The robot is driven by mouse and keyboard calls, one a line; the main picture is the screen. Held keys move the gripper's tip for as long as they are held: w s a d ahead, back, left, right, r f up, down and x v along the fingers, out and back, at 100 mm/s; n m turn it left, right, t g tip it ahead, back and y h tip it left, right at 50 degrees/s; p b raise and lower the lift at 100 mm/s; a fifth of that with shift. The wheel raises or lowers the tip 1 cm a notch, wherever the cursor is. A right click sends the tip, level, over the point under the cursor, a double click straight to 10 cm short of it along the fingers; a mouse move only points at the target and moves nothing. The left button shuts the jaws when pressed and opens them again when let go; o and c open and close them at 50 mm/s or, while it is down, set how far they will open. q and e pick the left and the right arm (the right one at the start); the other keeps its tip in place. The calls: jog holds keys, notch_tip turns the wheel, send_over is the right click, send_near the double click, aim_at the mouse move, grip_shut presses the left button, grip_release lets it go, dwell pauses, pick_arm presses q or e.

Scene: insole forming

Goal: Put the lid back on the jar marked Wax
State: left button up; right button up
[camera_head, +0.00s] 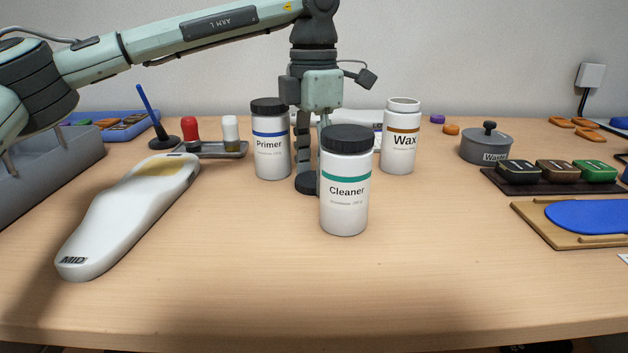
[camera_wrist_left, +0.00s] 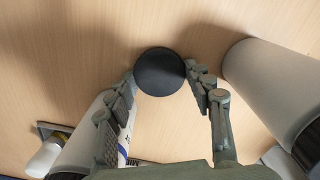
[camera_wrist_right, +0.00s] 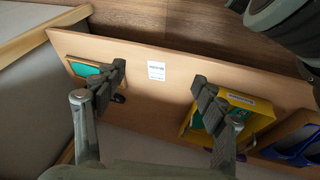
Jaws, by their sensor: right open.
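The Wax jar (camera_head: 401,135) stands upright at the back, right of the Cleaner jar, with a bare white rim and no lid. A round black lid (camera_head: 307,185) lies at table level between the Primer and Cleaner jars; it also shows in the left wrist view (camera_wrist_left: 160,71). My left gripper (camera_head: 307,172) points down there, its fingertips (camera_wrist_left: 160,76) touching the lid on two opposite sides. The lid is partly hidden by the Cleaner jar in the head view. My right gripper (camera_wrist_right: 158,78) is open and empty, away from the jars.
The capped Primer jar (camera_head: 270,145) and capped Cleaner jar (camera_head: 345,190) stand close on either side of my left gripper. A white foot form (camera_head: 125,220) lies at left, a grey lidded pot (camera_head: 486,147) at right. The front middle of the table is clear.

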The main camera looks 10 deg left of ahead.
pick_arm(q)
jog(key=shift+c, duration=0.7)
pick_arm(e)
jog(key=shift+d, duration=0.1)
pick_arm(q)
jog(key=shift+r, duration=0.1)
jog(key=shift+r, duration=0.65)
notch_tip(320, 180, up, 9)
jog(key=p, duration=0.1)
notch_tip(320, 180, up, 6)
jog(key=p, duration=0.2)
send_over(314, 179)
jog(key=shift+r, duration=0.75)
pick_arm(e)
jog(key=a+x, duration=0.1)
jog(key=x, duration=0.5)
jog(key=shift+s+f+g, duration=0.15)
jog(key=shift+f+g, duration=0.15)
jog(key=shift+f, duration=0.05)
